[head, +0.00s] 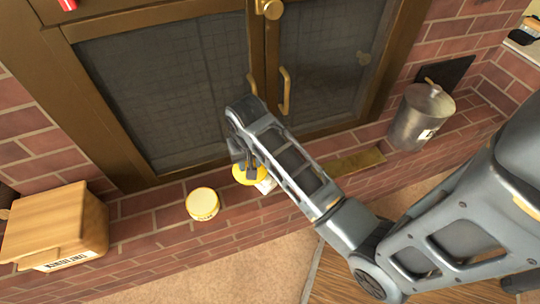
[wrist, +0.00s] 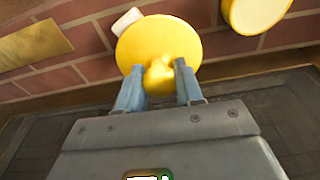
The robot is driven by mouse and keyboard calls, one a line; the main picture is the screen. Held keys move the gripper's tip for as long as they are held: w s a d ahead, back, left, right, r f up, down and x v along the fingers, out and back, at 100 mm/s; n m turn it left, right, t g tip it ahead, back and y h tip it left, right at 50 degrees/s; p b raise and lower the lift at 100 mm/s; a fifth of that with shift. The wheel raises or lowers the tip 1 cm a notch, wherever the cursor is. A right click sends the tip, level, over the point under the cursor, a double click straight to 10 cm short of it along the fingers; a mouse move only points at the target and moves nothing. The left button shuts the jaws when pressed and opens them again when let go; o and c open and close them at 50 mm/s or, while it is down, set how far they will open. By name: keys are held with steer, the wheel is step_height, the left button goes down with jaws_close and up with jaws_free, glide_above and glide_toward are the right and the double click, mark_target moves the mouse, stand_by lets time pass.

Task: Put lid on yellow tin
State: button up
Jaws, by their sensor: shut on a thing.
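A yellow lid (wrist: 150,40) with a round knob (wrist: 159,78) is in my gripper (wrist: 160,85), whose two blue-grey fingers are shut on the knob. The lid also shows in the head view (head: 245,177), partly covered by my gripper (head: 249,168), above the brick ledge. A round yellow tin (head: 202,204) with a paler top stands on the ledge to the left of the lid, apart from it. Part of the tin shows at the top right of the wrist view (wrist: 254,12). I cannot tell whether the tin's top is open.
A small white object (head: 266,186) is partly hidden beside the lid. A wooden box (head: 55,222) stands at the left, a grey metal bucket (head: 415,118) at the right. A brass plate (head: 355,163) lies on the brick ledge (head: 150,226). Glass doors with handles (head: 284,92) stand behind.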

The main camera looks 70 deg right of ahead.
steer(key=w+a+r+n, duration=0.2)
steer(key=w+a+n, duration=0.3)
steer(key=w+a, duration=0.4)
steer(key=w+a+r+n+y, duration=0.1)
steer(key=w+a+n, duration=0.4)
steer(key=w+a, duration=0.5)
steer(key=shift+w+a+r+t, duration=0.3)
steer(key=shift+w+r, duration=0.2)
steer(key=shift+w, duration=0.45)
